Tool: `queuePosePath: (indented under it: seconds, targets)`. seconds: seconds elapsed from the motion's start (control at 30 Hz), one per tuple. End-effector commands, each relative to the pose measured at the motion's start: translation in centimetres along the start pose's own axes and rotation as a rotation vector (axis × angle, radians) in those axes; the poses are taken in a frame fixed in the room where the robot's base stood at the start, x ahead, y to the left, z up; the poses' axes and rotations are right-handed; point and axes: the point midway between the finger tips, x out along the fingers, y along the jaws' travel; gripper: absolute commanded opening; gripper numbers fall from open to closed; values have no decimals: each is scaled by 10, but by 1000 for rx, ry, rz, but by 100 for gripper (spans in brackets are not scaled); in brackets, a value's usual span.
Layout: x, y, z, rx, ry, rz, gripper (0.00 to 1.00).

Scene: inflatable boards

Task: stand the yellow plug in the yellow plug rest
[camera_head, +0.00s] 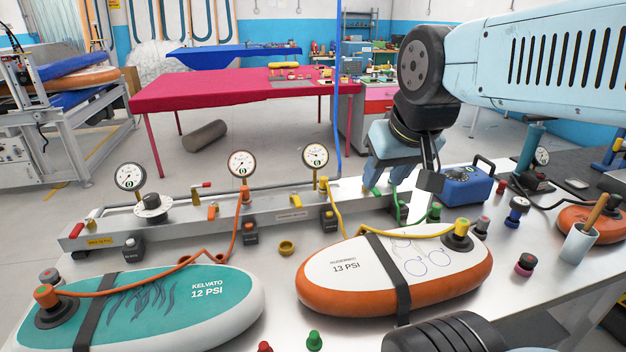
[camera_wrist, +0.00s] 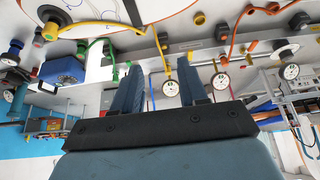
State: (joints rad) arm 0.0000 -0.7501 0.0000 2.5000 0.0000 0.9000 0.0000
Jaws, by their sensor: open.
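The only yellow plug-like piece I can make out is the yellow fitting (camera_head: 462,227) on the dark valve at the right end of the white and orange board, with a yellow hose running into it. It also shows in the wrist view (camera_wrist: 51,30). A small mustard-yellow cup (camera_head: 286,247), which looks like the yellow plug rest, stands on the bench between the two boards, and in the wrist view (camera_wrist: 200,18) too. My gripper (camera_head: 386,188) is open and empty above the rail behind the white and orange board, apart from both; its fingers show in the wrist view (camera_wrist: 158,70).
The white and orange board (camera_head: 345,250) and the teal board (camera_head: 225,315) lie strapped on the bench. A rail (camera_head: 280,214) with several gauges runs behind. A blue box (camera_head: 465,188) and a grey cup (camera_head: 578,243) stand at right. Red (camera_head: 265,347) and green (camera_head: 314,341) plugs stand in front.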

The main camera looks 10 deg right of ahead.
Motion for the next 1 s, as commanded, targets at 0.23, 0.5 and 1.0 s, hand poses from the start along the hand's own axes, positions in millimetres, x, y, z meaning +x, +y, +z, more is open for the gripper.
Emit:
queuePosePath:
  seconds: [0.23,0.5,1.0]
  targets:
    - [0,0,0,1,0,0,49]
    - [14,6,-35,42,-22,-15,58]
    - [106,5,-154,195,-91,16,58]
